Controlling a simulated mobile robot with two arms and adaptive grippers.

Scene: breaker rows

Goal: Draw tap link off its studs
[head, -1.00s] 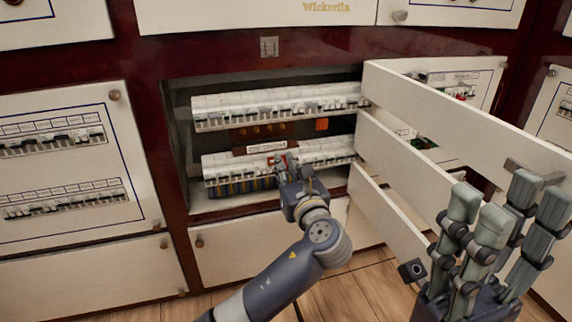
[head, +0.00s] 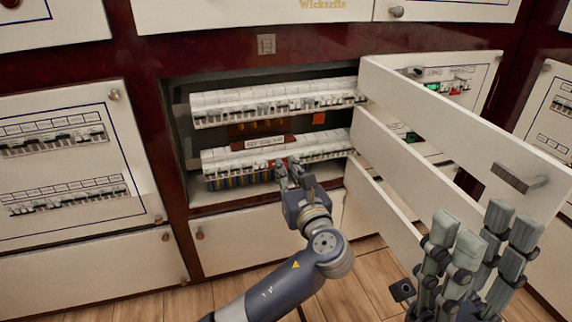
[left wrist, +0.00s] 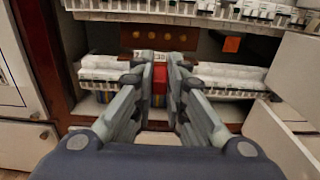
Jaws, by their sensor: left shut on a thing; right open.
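My left gripper (head: 289,176) reaches into the open recess at the lower breaker row. In the left wrist view its fingers (left wrist: 160,80) are shut on a red block (left wrist: 160,76), which I take to be the tap link. Several copper-coloured round studs (left wrist: 159,36) show on a dark board above the block in that view. The block shows apart from these studs in the picture; its depth from the board is hard to judge. My right gripper (head: 468,240) is open and empty, in front of the swung-out panels at the right.
An upper breaker row (head: 275,103) and a lower breaker row (head: 235,160) cross the recess. An orange tag (head: 319,118) sits between them. Swung-out white panels (head: 440,115) stand to the right of my left arm. Closed cabinet panels (head: 60,150) are at the left.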

